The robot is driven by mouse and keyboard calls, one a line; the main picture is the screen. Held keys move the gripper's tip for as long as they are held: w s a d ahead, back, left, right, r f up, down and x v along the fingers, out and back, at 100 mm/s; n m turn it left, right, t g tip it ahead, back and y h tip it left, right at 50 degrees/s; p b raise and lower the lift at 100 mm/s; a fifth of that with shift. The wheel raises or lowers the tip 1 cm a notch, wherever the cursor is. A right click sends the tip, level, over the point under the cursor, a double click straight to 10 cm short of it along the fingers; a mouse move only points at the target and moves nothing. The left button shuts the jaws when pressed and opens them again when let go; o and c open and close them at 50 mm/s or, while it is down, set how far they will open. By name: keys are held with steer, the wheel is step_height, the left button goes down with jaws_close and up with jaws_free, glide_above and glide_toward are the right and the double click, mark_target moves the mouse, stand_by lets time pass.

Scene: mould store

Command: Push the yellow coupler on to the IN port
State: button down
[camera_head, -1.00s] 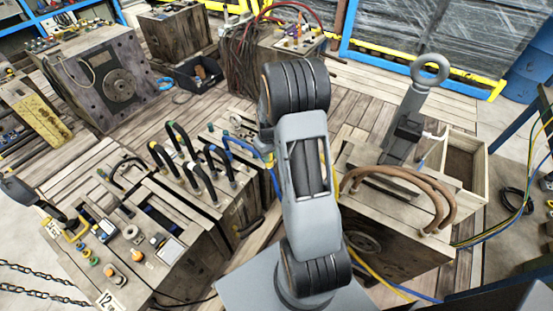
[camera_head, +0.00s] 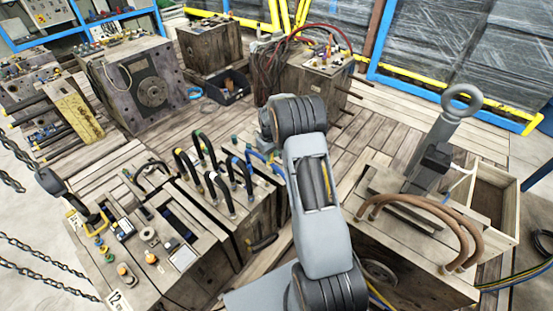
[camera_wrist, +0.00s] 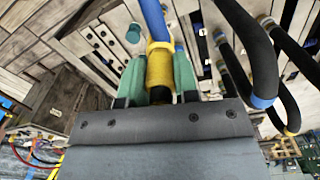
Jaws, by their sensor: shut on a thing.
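My gripper (camera_wrist: 158,66) has green fingers and is shut on the yellow coupler (camera_wrist: 159,68) in the wrist view. The coupler sits between the fingers, with a blue hose (camera_wrist: 153,18) running from its far end. A dark end shows at the coupler's near side, close to the gripper body. In the head view my arm hides the gripper and coupler; part of a blue hose (camera_head: 262,157) shows left of the arm, over the hose-topped block. I cannot make out the IN port or its label, nor whether the coupler touches a port.
Several black hoses with coloured collars arch up from the block (camera_head: 216,172), and rise close right of my gripper in the wrist view (camera_wrist: 252,50). A teal cap (camera_wrist: 133,33) stands left of the coupler. A block with brown hoses (camera_head: 420,225) stands right of my arm.

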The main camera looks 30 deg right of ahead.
steer(key=w+f+b, duration=0.1)
steer(key=f+b, duration=0.1)
steer(key=f, duration=0.2)
steer(key=w+f+b, duration=0.1)
steer(key=f+b, duration=0.2)
steer(key=w+f+b, duration=0.1)
steer(key=f+b, duration=0.2)
steer(key=f, duration=0.1)
steer(key=shift+w+a+f, duration=0.1)
steer(key=shift+a+f, duration=0.2)
steer(key=shift+a, duration=0.05)
steer(key=shift+f+b, duration=0.95)
steer(key=shift+f, duration=0.1)
steer(key=shift+f+b, duration=1.5)
steer(key=shift+f, duration=0.05)
stand_by(3.0)
steer(key=c, duration=0.8)
jaws_free()
